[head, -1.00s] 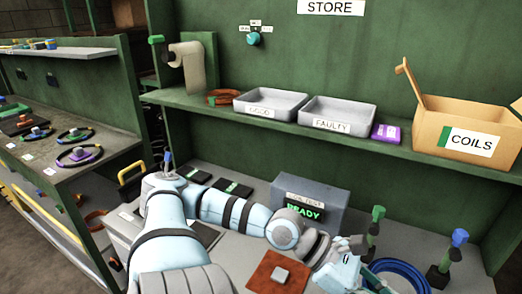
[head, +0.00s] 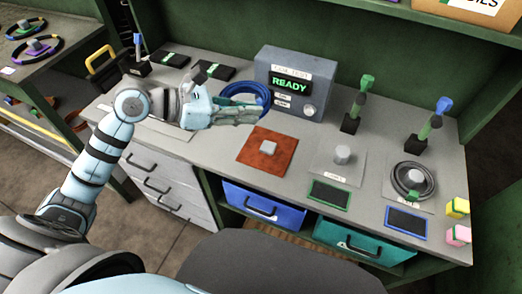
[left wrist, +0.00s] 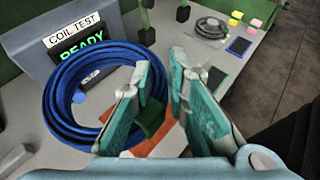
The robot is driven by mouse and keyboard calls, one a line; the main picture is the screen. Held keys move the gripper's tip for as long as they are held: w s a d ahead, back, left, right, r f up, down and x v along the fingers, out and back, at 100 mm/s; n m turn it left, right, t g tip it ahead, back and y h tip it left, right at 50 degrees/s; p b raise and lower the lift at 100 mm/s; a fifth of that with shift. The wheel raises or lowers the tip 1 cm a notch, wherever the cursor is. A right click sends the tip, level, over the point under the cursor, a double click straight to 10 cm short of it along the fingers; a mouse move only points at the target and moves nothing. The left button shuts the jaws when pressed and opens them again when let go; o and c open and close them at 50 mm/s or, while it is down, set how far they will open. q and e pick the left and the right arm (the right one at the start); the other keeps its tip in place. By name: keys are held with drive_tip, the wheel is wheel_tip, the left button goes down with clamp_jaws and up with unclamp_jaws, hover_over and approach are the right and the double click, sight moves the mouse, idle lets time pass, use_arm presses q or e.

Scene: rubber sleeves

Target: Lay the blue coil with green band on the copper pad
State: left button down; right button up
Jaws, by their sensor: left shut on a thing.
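The blue coil (head: 262,92) is in my left gripper (head: 236,112), above the bench behind and left of the copper pad. In the left wrist view the blue coil (left wrist: 62,118) hangs beside the fingers (left wrist: 152,100), with a dark green band (left wrist: 153,120) between them. The copper pad (head: 254,155) lies flat on the bench with a small grey block on top. An orange part of the pad (left wrist: 150,146) shows below the fingers. My right gripper is in neither current view.
The coil test box (head: 290,66), reading READY, stands behind the pad. To the right are a bare grey plate with a knob (head: 342,154), another plate holding a dark coil (head: 400,178), and two upright posts. Black pads lie at the back left.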

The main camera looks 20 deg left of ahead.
use_arm(q)
drive_tip(key=m+g+b, duration=0.1)
hover_over(269, 163)
drive_tip(key=shift+h, duration=0.4)
wheel_tip(269, 163, down, 19)
drive_tip(key=b, duration=0.3)
drive_tip(key=shift+d+f, duration=0.1)
drive_tip(key=shift+f, duration=0.05)
drive_tip(key=c, duration=1.5)
unclamp_jaws()
drive_tip(key=shift+s, duration=0.1)
drive_tip(key=v, duration=1.2)
